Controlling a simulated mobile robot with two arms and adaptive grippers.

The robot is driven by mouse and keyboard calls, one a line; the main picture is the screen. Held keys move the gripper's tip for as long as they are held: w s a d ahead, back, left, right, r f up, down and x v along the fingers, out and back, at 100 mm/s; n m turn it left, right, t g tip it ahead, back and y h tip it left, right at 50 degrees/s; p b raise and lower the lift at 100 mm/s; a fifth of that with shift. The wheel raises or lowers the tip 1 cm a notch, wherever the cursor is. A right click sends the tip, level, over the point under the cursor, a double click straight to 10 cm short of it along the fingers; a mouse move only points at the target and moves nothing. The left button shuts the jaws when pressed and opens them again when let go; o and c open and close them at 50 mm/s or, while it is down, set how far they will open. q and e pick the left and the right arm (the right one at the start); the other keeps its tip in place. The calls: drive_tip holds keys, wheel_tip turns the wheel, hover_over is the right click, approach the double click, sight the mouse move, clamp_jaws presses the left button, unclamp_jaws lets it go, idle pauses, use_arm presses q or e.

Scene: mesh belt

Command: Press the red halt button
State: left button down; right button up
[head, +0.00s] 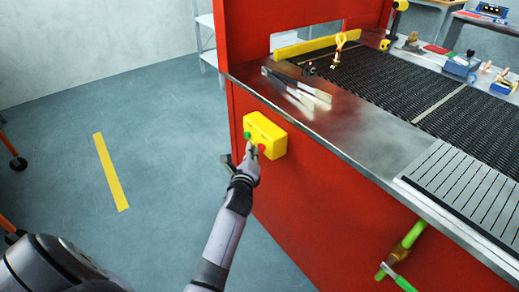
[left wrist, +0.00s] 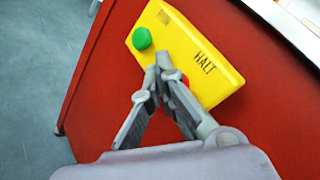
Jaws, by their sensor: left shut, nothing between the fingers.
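The yellow button box (head: 268,130) is fixed to the red side panel of the belt frame. It also fills the upper middle of the left wrist view (left wrist: 215,75), with the word HALT on it. The red halt button (left wrist: 186,80) is mostly hidden behind my fingertips in that view; a bit of it shows in the head view (head: 261,147). A green button (left wrist: 142,39) sits beside it on the box. My left gripper (left wrist: 164,63) is shut and empty, its tips in front of the box at the red button. I cannot tell whether they touch it.
The red frame (head: 300,190) carries a metal ledge (head: 365,140) and a dark mesh belt (head: 400,90) with small items at its far side. Green-handled tools (head: 405,245) hang on the panel at lower right. Open grey floor (head: 60,120) lies to the left.

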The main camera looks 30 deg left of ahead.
use_arm(q)
drive_tip(key=shift+w+d, duration=0.15)
drive_tip(key=shift+w, duration=0.25)
drive_tip(key=shift+s, duration=0.15)
idle(0.5)
drive_tip(key=shift+s+a+p, duration=0.3)
drive_tip(key=shift+s+a, duration=0.05)
drive_tip(key=shift+s, duration=0.4)
drive_tip(key=shift+s+a+p, duration=0.3)
drive_tip(key=shift+s+p, duration=0.05)
drive_tip(key=shift+s, duration=0.4)
drive_tip(key=shift+s+a+p, duration=0.3)
drive_tip(key=shift+s+a, duration=0.05)
drive_tip(key=shift+s, duration=0.45)
drive_tip(key=shift+s+a+p, duration=0.3)
drive_tip(key=shift+s+p, duration=0.05)
drive_tip(key=shift+s, duration=0.4)
